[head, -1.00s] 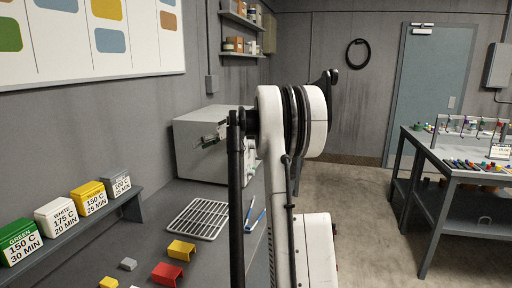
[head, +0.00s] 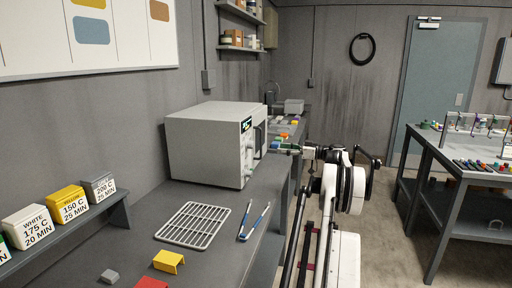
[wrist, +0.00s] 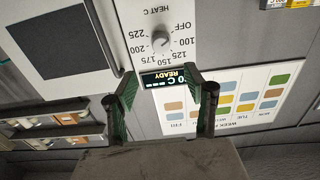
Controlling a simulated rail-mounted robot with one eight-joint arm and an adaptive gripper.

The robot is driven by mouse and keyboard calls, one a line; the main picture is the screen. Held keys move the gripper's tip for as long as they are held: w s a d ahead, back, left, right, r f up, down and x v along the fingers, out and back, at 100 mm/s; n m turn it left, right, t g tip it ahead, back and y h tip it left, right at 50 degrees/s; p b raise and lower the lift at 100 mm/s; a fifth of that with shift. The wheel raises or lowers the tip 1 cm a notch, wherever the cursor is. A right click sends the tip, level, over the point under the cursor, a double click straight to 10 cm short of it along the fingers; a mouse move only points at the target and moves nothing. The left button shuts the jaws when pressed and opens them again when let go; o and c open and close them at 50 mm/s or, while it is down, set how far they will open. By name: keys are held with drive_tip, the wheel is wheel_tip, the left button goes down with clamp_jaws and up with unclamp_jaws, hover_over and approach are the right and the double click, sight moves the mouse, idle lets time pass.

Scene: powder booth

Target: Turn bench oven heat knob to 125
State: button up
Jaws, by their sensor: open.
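The pale grey bench oven (head: 205,145) stands on the dark bench in the head view, its front turned to the right. In the wrist view its heat knob (wrist: 160,41), a small grey dial, sits upside down on a white panel marked OFF and 100 to 225. Its exact pointer setting is too small to read surely. In the head view my gripper (head: 284,148) is just right of the oven front.
A wire rack (head: 195,225) and blue-handled tongs (head: 254,222) lie on the bench before the oven. A yellow bracket (head: 169,262) lies nearer. Labelled boxes (head: 67,204) line a left shelf. A second table (head: 470,180) stands right, with open floor between.

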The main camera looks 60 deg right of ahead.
sight(253, 146)
drive_tip(key=x, duration=1.3)
drive_tip(key=shift+w+a, duration=0.25)
drive_tip(key=c, duration=1.1)
